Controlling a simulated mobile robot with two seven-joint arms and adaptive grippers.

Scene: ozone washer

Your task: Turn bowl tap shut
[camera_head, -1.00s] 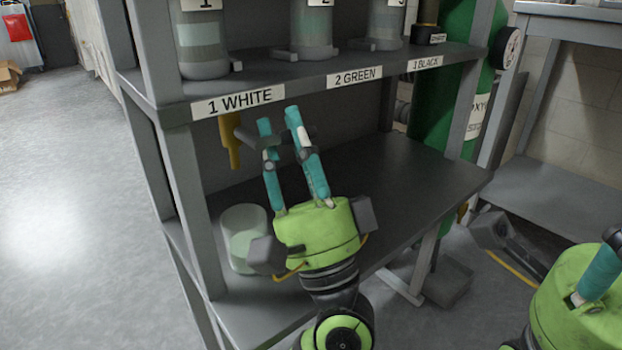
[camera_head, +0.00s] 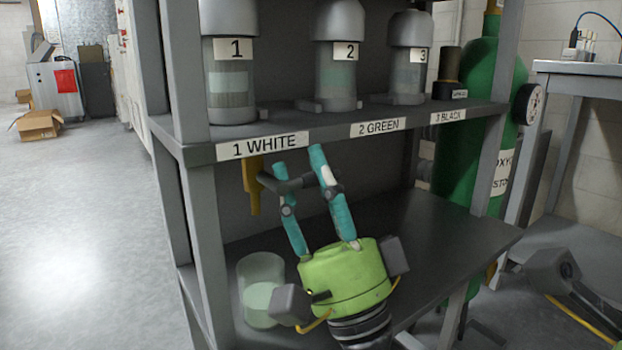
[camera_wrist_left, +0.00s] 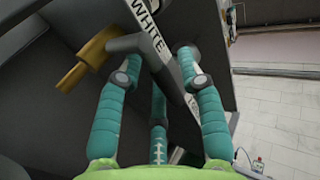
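The bowl tap is a yellow tap (camera_head: 254,190) hanging under the upper shelf below the "1 WHITE" label, with a dark grey lever (camera_head: 290,185) reaching right. The tap also shows in the left wrist view (camera_wrist_left: 85,62). My left gripper (camera_head: 292,163) is at the lever from the front, its teal fingers apart. In the wrist view the lever's end lies near the gap between the fingertips (camera_wrist_left: 158,62); I cannot tell whether a finger touches it. Only a grey part of my right gripper shows at the lower right; its fingers are outside the view.
A glass beaker (camera_head: 262,268) with pale liquid stands on the lower shelf, left of my gripper. Several numbered canisters (camera_head: 229,70) stand on the upper shelf (camera_head: 190,152). A green gas cylinder (camera_head: 480,110) is at the right. The lower shelf is mostly clear to the right.

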